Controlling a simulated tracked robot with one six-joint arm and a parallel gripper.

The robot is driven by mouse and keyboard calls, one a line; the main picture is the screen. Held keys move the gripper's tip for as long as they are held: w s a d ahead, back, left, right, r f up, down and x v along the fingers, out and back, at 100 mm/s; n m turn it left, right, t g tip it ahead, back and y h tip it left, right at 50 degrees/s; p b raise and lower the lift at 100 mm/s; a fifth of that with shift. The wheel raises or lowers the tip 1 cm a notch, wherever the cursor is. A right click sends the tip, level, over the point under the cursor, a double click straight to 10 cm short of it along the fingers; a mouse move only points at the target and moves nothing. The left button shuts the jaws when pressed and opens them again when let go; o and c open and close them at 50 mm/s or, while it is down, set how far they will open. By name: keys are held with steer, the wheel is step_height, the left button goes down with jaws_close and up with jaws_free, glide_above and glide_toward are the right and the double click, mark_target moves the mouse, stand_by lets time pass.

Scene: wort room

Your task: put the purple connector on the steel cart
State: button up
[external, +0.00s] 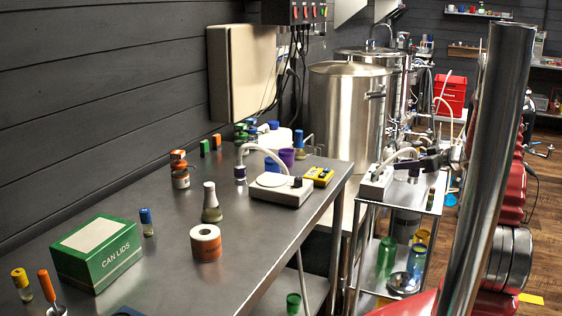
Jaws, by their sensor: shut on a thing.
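My gripper (424,164) is small and dark in the external view, over the top of the steel cart (432,205) at the right. It is shut on a small dark piece at its tip, which I take to be the purple connector (413,173). Its colour is hard to tell at this size, and the fingers partly hide it. I cannot tell whether it touches the cart top. A pale hose arches close to it from a white box (377,182) on the cart's left side.
Green and yellow cups stand on the cart's lower shelf. A large steel vessel (345,120) stands behind.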

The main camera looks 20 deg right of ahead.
steer(key=shift+f, duration=1.75)
steer(key=shift+f, duration=0.1)
steer(key=o, duration=0.9)
steer(key=shift+c, duration=0.2)
steer(key=shift+s, duration=0.1)
steer(key=v, duration=1.2)
